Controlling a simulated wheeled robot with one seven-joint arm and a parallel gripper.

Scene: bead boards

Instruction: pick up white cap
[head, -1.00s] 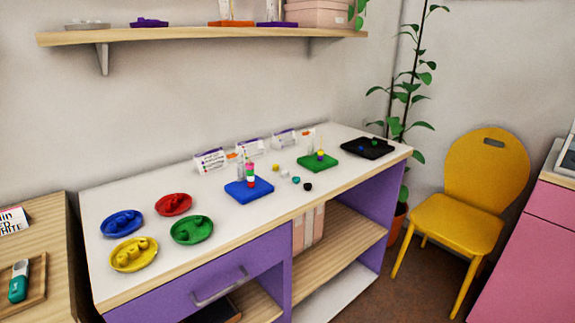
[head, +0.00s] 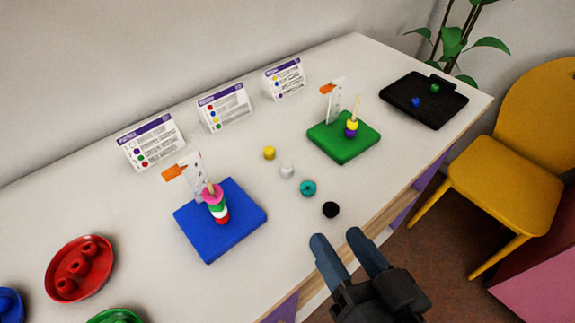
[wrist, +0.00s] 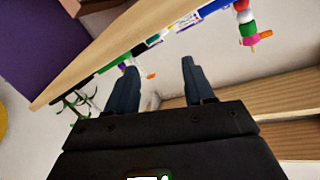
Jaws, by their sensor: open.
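The white cap (head: 287,171) is a small white piece lying on the white table top, in the middle of a loose row of small pieces in the head view. A yellow piece (head: 269,153) is behind it to the left, a teal piece (head: 308,188) in front to the right, and a black piece (head: 331,209) nearest the table's front edge. My gripper (head: 338,246) is open and empty, in front of the table edge, apart from the cap. In the wrist view, its two fingers (wrist: 161,85) are spread, with the table edge beyond them.
A blue board (head: 240,222) with a stacked peg stands left of the pieces, a green board (head: 355,143) to the right. A black tray (head: 440,106) holds beads at the far right. Printed cards (head: 225,108) line the back. A yellow chair (head: 525,160) stands right of the table.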

